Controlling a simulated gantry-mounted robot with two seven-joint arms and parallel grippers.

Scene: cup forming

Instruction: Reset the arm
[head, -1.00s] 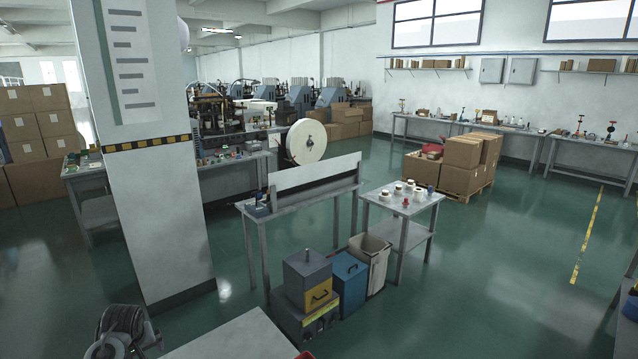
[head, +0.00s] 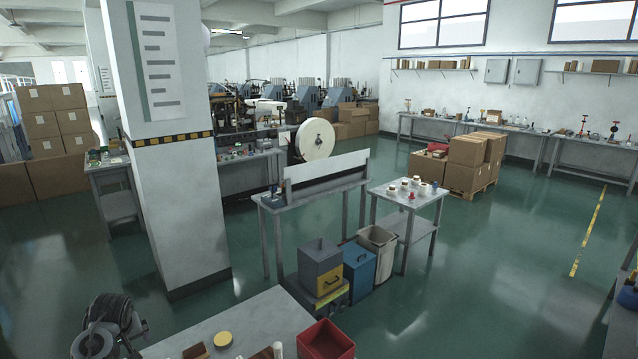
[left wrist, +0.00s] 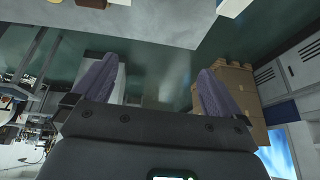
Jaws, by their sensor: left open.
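My left gripper (left wrist: 152,88) is open in the left wrist view, its two purple-grey fingers spread apart with nothing between them. The view past the fingers shows green floor and cardboard boxes. In the head view part of my left arm (head: 105,325) shows at the bottom left; its fingers cannot be made out there. My right arm and gripper are in neither view.
A white pillar (head: 180,210) rises at the left. Green floor (head: 480,270) is clear at the right.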

